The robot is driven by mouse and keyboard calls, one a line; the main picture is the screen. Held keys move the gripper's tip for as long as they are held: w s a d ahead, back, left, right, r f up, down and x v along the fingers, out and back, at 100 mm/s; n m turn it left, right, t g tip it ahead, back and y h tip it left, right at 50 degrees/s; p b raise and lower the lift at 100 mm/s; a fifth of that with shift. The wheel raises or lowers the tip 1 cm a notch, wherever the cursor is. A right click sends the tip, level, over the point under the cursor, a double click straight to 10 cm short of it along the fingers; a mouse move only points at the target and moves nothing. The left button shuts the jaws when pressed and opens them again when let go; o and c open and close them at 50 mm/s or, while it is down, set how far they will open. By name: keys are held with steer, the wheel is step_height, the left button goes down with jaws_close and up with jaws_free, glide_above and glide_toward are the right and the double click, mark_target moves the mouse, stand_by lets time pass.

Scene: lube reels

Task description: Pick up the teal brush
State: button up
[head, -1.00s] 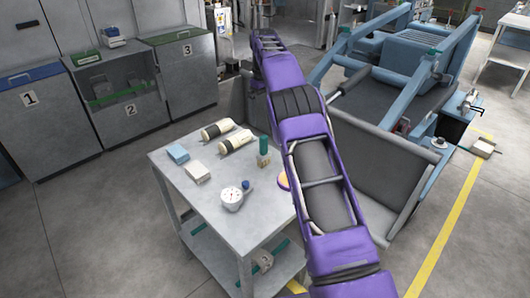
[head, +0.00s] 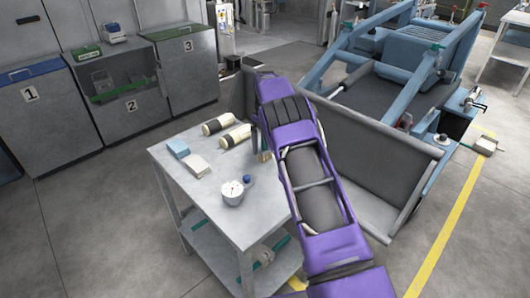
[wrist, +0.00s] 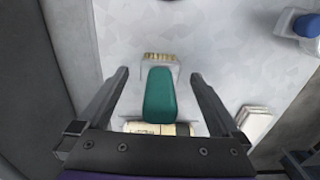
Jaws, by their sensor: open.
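The teal brush stands on the grey metal table (head: 215,218), with its teal handle (wrist: 160,97) pointing up toward the wrist camera and its tan bristles (wrist: 160,57) just beyond it. My gripper (wrist: 160,76) is open above the table, with one finger on each side of the handle and a gap on both sides. I cannot tell how far down the fingers reach along it.
Two cream-and-black cylinders (head: 236,136) lie behind the brush on the table. A grey-walled blue machine (head: 365,165) stands at right.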

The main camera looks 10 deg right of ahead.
steer(key=shift+f, duration=0.6)
steer(key=c, duration=1.5)
steer(key=shift+o, duration=0.2)
step_height(320, 180, up, 10)
steer(key=shift+r, duration=0.1)
